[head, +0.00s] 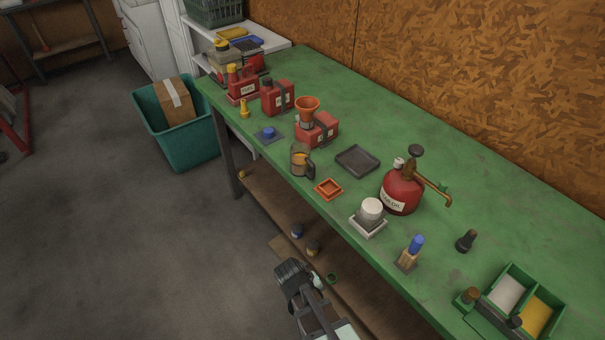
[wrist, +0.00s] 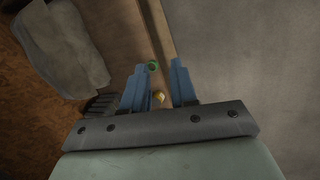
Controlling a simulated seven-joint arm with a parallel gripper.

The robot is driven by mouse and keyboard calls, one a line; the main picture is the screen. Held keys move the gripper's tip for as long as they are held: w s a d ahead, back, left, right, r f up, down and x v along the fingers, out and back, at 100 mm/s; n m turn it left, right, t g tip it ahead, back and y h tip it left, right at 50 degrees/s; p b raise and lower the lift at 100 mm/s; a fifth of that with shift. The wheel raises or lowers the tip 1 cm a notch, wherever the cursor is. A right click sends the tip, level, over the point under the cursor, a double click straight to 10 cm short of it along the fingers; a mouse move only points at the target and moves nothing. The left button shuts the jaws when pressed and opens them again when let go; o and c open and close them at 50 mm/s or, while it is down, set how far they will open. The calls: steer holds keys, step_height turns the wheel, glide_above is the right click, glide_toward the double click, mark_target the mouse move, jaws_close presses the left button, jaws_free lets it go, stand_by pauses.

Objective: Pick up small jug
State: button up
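A small clear jug (head: 300,160) with a dark handle and some amber content stands upright near the front edge of the green bench, in the head view. An orange square tray (head: 328,189) is just to its right. My gripper (head: 290,272) is below and in front of the bench edge, well apart from the jug. In the wrist view my gripper (wrist: 159,68) has its two blue fingers spread with nothing held between them. The jug does not show in the wrist view.
The green bench (head: 480,195) holds red cans with an orange funnel (head: 307,104), a black tray (head: 357,160), a red oil can (head: 401,191), a white cup (head: 371,211) and a green divided box (head: 540,291). Small caps lie on the lower shelf (head: 265,205). A teal bin (head: 185,140) stands left.

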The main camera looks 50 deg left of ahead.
steer(key=s+a+r+n+t+y, duration=0.1)
steer(key=s+a+r+t, duration=0.2)
steer(key=a+r, duration=0.4)
steer(key=m+t+y, duration=0.3)
steer(key=m+t, duration=0.8)
steer(key=m, duration=0.5)
glide_toward(312, 174)
steer(key=w, duration=0.4)
steer(key=w+a, duration=0.1)
steer(key=w, duration=0.3)
steer(key=w+a, duration=0.1)
steer(key=w, duration=0.3)
steer(key=shift+w+f, duration=0.1)
steer(key=shift+f, duration=0.1)
steer(key=shift+d, duration=0.1)
jaws_close()
